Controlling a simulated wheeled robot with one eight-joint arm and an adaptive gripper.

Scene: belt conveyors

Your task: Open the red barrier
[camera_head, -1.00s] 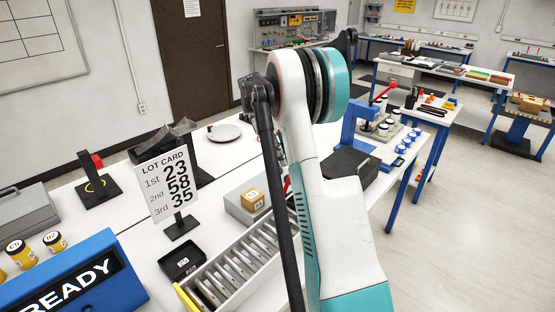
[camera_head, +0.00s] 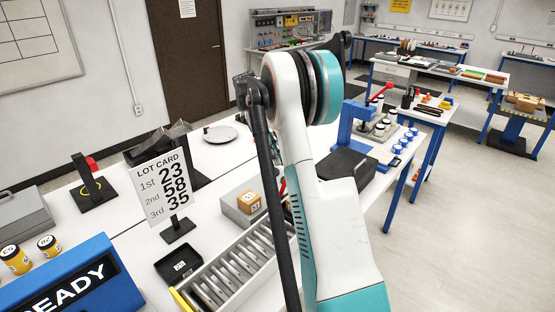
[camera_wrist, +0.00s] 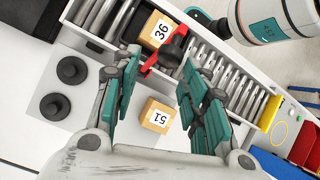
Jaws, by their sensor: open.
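The red barrier (camera_wrist: 152,62) shows in the wrist view as a red piece with a black knob (camera_wrist: 172,54) beside it, at the roller conveyor (camera_wrist: 238,92). It lies near a box marked 36 (camera_wrist: 158,30) on the rollers. In the head view only a sliver of red shows behind my arm. My gripper (camera_wrist: 160,70) is open, its green-padded fingers on either side of the barrier's area in the wrist view. I cannot tell whether they touch it. A box marked 51 (camera_wrist: 156,115) sits below, between the fingers in the picture.
Two black round knobs (camera_wrist: 62,88) stand on a grey plate left of the gripper. In the head view, a lot card (camera_head: 165,188) reading 23, 58, 35 stands left of the conveyor (camera_head: 228,278), behind a small black tray (camera_head: 178,265). A blue READY panel (camera_head: 65,280) is at lower left.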

